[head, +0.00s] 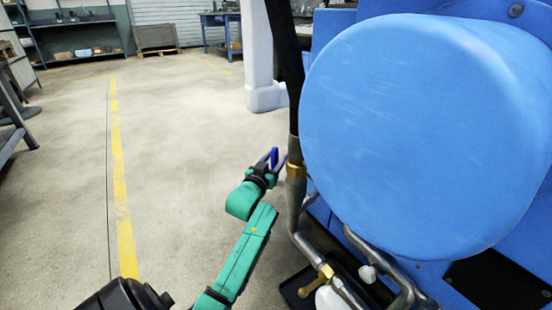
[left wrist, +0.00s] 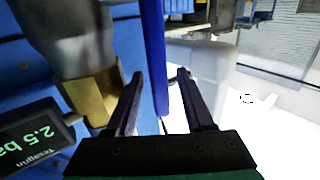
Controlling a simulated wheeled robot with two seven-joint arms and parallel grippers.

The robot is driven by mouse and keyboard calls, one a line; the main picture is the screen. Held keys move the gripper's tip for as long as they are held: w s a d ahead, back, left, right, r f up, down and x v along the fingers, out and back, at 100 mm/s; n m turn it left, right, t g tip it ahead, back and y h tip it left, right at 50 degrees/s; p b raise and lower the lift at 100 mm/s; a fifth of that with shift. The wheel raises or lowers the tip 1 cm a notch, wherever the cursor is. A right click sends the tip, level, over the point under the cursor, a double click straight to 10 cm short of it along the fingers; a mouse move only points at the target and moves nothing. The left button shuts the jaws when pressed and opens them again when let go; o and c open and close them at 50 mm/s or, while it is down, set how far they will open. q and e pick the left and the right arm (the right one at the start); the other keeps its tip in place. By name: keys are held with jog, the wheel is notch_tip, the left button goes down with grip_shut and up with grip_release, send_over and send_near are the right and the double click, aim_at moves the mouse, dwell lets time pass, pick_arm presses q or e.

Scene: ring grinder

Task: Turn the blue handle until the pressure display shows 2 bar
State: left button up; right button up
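The blue handle (left wrist: 153,55) is a narrow upright bar in the left wrist view; in the head view its blue tip (head: 274,157) shows beside the pipe. My left gripper (left wrist: 160,75) is open, with one dark finger on each side of the handle. A gap shows between the handle and the right-hand finger. In the head view my left gripper (head: 277,163) is at the left side of the pipe. The pressure display (left wrist: 38,135) appears rotated and reads 2.5 bar in green. My right gripper is not in view.
A large blue rounded housing (head: 425,135) fills the right side of the head view. A grey pipe with a brass fitting (head: 296,171) stands right beside the gripper. A brass block (left wrist: 92,95) is close to the left finger.

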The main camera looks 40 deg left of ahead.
pick_arm(q)
grip_shut()
dwell(1.3)
